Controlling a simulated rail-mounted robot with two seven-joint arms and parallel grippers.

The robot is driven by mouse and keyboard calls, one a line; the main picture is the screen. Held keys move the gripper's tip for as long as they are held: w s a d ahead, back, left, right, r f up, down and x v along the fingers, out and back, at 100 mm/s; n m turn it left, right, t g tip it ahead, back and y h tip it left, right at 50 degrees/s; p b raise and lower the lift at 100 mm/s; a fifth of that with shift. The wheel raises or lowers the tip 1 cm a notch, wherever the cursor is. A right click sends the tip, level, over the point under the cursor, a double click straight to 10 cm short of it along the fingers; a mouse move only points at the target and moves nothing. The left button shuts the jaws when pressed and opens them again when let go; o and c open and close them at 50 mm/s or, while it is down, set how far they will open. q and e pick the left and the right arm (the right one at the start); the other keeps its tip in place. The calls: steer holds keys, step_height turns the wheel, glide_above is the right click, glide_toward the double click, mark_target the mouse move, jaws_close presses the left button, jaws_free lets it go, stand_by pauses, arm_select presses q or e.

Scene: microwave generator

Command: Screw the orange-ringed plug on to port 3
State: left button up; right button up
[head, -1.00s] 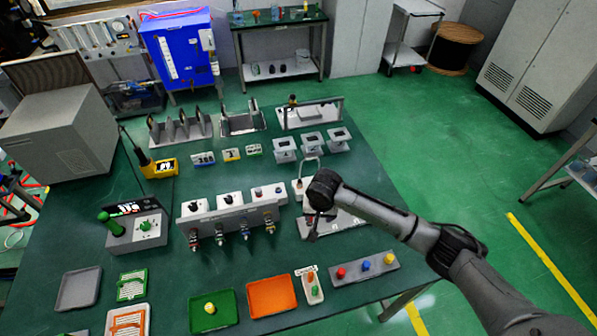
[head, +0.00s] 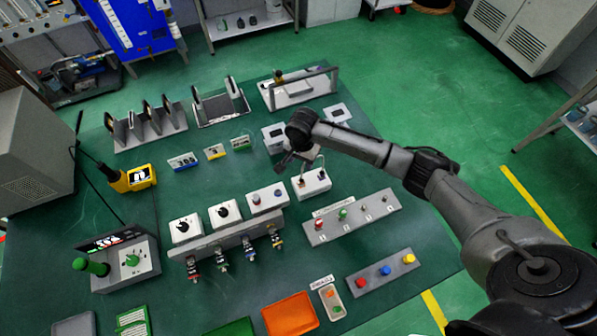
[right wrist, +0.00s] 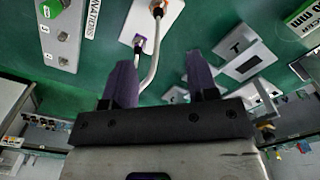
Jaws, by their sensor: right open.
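A white box (head: 311,184) with a looped cable stands behind the termination panel (head: 328,237). In the right wrist view, a plug with an orange ring (right wrist: 158,9) is on this box, and a purple-ringed cable end (right wrist: 139,43) is beside it. The panel holds a red cap, a green cap and two bare sockets; the third position (head: 364,208), counted from the left, is bare. Its small number is hard to read. My right gripper (head: 287,162) is open and empty, just behind and above the box. The cable shows between its fingers (right wrist: 161,82) in the wrist view. My left gripper is out of view.
A rail with several hanging connectors (head: 225,240) stands left of the panel. A grey strip with red, blue and yellow buttons (head: 384,287) lies in front. White frames (head: 338,113) stand behind my gripper.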

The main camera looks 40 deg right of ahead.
mark_target(301, 178)
step_height(301, 178, down, 13)
steer(key=shift+s+a+r+b, duration=0.1)
steer(key=shift+s+b, duration=0.05)
steer(key=shift+b, duration=0.6)
